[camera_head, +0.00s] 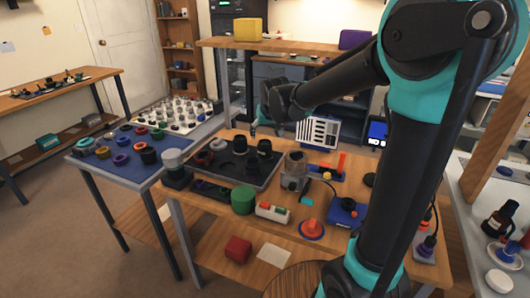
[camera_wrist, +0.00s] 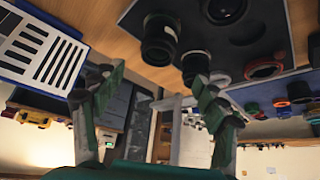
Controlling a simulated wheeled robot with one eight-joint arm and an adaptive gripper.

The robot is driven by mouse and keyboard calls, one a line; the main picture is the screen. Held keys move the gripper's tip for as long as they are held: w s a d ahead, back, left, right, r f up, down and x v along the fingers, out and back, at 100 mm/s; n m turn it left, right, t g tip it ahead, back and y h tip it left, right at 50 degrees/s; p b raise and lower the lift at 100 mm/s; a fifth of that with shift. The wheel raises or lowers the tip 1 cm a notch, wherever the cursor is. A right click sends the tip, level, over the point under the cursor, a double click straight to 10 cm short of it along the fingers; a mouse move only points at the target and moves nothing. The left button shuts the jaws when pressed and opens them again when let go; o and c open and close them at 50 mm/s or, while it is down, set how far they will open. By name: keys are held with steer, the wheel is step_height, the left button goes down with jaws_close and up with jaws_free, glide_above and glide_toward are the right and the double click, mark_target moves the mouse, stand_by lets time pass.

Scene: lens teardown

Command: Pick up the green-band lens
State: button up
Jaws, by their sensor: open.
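My gripper (camera_head: 264,124) is raised over the back of the wooden table, behind the dark tray (camera_head: 216,176). In the wrist view my gripper (camera_wrist: 155,95) has its two green-grey fingers wide apart with nothing between them.
The blue-topped table (camera_head: 108,176) holds several coloured lenses and rings. A white board (camera_head: 193,128) with small parts lies behind it. A slotted white panel (camera_head: 317,131) stands right of my gripper.

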mark_target(265, 142)
steer(key=shift+d+x, duration=0.2)
steer(key=shift+x, duration=4.6)
steer(key=shift+c, duration=0.6)
steer(key=c, duration=1.4)
steer(key=shift+r, duration=0.2)
